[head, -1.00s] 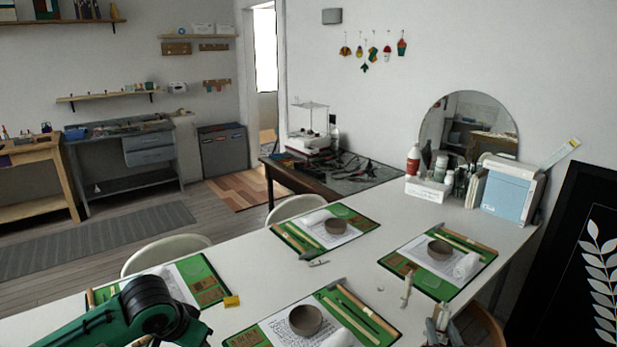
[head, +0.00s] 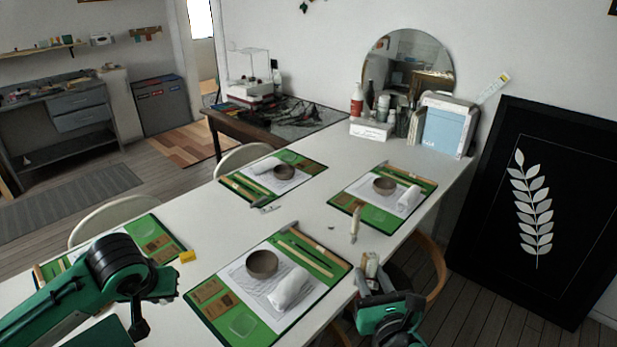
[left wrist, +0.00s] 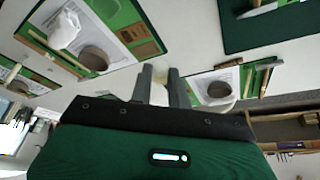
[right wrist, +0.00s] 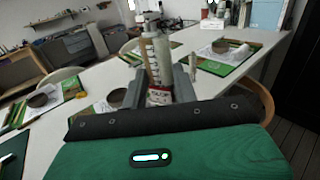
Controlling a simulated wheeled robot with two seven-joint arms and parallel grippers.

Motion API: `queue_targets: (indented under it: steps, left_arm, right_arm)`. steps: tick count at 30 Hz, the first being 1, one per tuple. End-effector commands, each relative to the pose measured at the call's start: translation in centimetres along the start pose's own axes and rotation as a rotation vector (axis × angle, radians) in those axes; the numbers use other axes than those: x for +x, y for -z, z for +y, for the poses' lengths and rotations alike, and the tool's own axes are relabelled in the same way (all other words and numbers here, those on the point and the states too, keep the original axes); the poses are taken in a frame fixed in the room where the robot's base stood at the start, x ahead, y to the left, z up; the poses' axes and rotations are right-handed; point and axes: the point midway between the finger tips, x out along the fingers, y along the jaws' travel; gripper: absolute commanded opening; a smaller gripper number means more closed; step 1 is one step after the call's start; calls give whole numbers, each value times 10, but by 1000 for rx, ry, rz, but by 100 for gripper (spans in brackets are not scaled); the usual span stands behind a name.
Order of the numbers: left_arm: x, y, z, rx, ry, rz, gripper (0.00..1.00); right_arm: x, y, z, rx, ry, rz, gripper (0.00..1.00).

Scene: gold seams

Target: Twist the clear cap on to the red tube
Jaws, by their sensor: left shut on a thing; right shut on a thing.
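My right gripper (right wrist: 158,90) is shut on a pale tube (right wrist: 150,50) with a red and white part (right wrist: 158,97) low between the fingers. The tube stands out beyond the fingertips in the right wrist view. In the head view the right gripper (head: 370,277) is at the table's near right edge, with the tube's pale end (head: 370,262) showing above it. My left gripper (left wrist: 161,85) is shut on a small pale thing (left wrist: 159,94), which may be the clear cap; the fingers hide much of it. The two grippers are well apart.
A green mat (head: 205,312) with a brown bowl (head: 262,264) and white roll (head: 291,287) lies between the arms. Another mat (head: 376,214) lies farther back. A slim pale tube (head: 355,222) is near the right edge. A yellow block (head: 187,256) is near my left arm.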

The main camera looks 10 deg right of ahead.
Motion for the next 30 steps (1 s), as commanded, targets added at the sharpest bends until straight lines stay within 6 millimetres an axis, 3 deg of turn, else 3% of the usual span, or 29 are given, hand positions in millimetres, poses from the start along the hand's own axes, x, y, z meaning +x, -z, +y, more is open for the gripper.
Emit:
queue_targets:
  steps: [7,21,30]
  left_arm:
    - [0,0,0,0,0,0,0]
    - [0,0,0,1,0,0,0]
    - [0,0,0,1,0,0,0]
  right_arm:
    - [4,5,18,-3,-81,-1,0]
    - [21,37,124,-3,-552,-2,0]
    - [24,47,154,0,-687,0,0]
